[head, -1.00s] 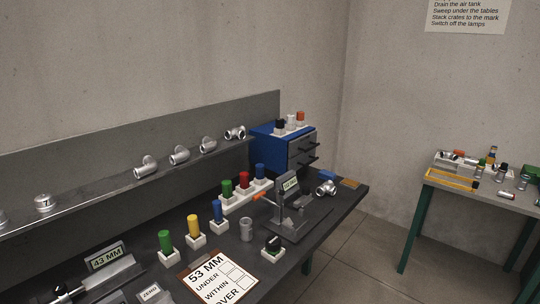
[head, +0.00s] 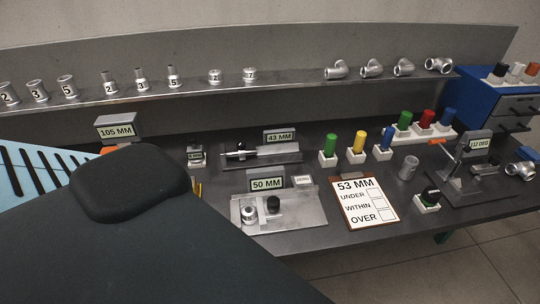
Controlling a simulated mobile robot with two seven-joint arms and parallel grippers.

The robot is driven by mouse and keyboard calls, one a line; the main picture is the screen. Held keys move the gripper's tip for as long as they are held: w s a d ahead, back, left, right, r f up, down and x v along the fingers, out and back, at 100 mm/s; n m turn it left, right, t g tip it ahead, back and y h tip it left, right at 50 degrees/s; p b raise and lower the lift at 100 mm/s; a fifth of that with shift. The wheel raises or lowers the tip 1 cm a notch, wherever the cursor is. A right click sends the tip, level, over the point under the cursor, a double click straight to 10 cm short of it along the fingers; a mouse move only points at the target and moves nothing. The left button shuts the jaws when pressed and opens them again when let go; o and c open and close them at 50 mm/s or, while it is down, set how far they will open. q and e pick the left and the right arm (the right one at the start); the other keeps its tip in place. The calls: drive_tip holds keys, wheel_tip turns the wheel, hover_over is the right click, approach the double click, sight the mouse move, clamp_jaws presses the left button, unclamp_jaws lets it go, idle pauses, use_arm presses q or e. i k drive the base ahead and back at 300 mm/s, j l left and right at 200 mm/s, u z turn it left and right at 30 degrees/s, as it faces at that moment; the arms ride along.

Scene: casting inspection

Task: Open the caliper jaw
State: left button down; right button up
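A bench gauge (head: 262,154) with a long rail, a dark knob at its left end and a display reading 43 MM stands at mid-bench; it looks like the caliper. In front of it, another gauge (head: 303,212) reads 50 MM, with a silver casting (head: 249,214) and a black knob (head: 273,204) on its plate. I cannot tell for sure which one is the caliper, nor how wide its jaw stands. Neither of my grippers shows; a large dark part, likely of my arm, covers the lower left.
A 53 MM card (head: 365,204) lies right of the gauges. Green, yellow and blue posts (head: 358,142) stand behind it. An angle gauge (head: 478,152) and blue drawer cabinet (head: 497,99) are at the right. Castings line the back shelf (head: 290,82). A 105 MM gauge (head: 116,131) stands left.

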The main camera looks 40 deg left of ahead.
sight(272, 210)
drive_tip(key=u, duration=1.35)
drive_tip(key=k+j, duration=0.15)
drive_tip(key=j, duration=0.3)
